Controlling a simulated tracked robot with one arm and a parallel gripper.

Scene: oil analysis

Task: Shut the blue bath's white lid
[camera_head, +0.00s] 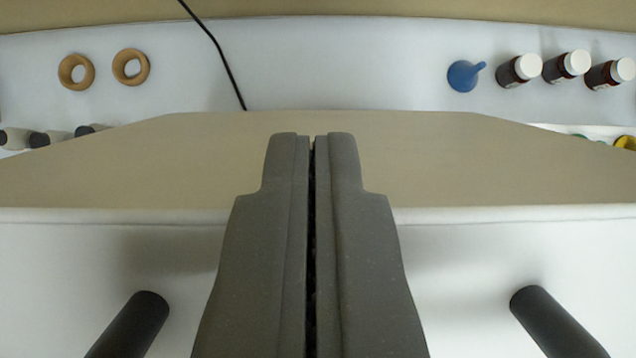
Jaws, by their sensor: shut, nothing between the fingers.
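My gripper (313,142) is in the middle of the view, pointing away from the camera. Its two dark grey fingers are pressed together, with only a thin dark line between them and nothing held. Below and beside the fingers is a broad white panel (458,275), which looks like the white lid. Two black posts, one at the left (130,325) and one at the right (555,322), stand out from it. The fingers overlap the panel in the picture; whether they touch it I cannot tell. No blue bath body is visible.
A beige surface (440,160) lies beyond the white panel's edge. Behind it, a white worktop (330,60) holds two tan rings (130,67), a blue funnel (464,76) and white-capped brown bottles (567,66). Small bottles (50,138) stand at left. A black cable (222,57) crosses the worktop.

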